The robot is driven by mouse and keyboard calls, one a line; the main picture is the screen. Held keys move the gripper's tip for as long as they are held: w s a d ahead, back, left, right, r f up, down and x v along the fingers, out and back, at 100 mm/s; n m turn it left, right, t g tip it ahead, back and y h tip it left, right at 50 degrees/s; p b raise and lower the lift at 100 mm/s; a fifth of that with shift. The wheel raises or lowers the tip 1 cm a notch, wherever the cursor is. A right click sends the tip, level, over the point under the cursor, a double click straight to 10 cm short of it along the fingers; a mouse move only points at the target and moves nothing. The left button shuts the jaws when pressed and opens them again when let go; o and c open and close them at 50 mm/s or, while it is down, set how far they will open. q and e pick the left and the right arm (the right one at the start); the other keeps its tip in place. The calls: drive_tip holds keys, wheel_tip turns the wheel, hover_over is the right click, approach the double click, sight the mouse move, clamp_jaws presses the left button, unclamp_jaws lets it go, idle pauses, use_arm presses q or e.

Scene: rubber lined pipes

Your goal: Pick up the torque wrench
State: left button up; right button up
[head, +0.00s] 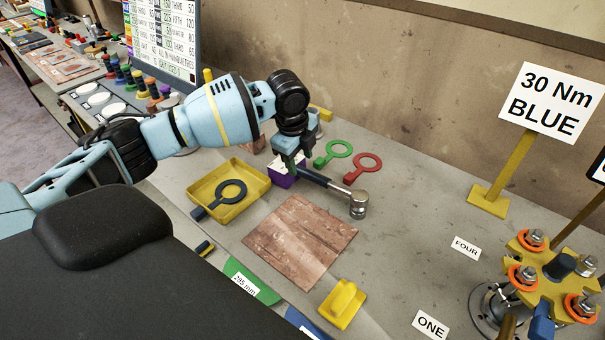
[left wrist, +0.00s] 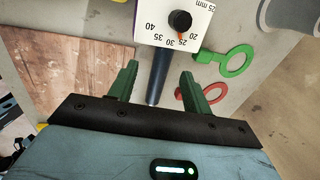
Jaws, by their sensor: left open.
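The torque wrench (head: 343,189) has a dark handle and a silver shaft ending in a round silver head. It lies on the grey bench, its head toward the right in the head view. My left gripper (head: 290,163) is at the handle end and hides part of it. In the left wrist view, the open green fingers of my left gripper (left wrist: 160,72) stand on either side of the dark bar of the wrench handle (left wrist: 158,80), with gaps visible. The wrench head is not seen there. My right gripper is not in view.
A purple-and-white dial box (head: 281,180) sits close to the gripper. Green (head: 334,152) and red (head: 364,167) ring tools lie behind the wrench. A yellow tray (head: 228,213) holds a dark ring tool. A brown board (head: 300,240) lies in front; a yellow flange fixture (head: 550,265) stands right.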

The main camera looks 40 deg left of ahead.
sight(303, 169)
use_arm(q)
drive_tip(key=shift+w+f, duration=0.25)
drive_tip(key=shift+f, duration=0.25)
drive_tip(key=shift+w+d+f, duration=0.1)
drive_tip(key=shift+w+f, duration=0.15)
drive_tip(key=shift+f, duration=1)
drive_tip(key=shift+w+f, duration=0.25)
drive_tip(key=shift+f, duration=1)
drive_tip(key=shift+r, duration=0.1)
clamp_jaws()
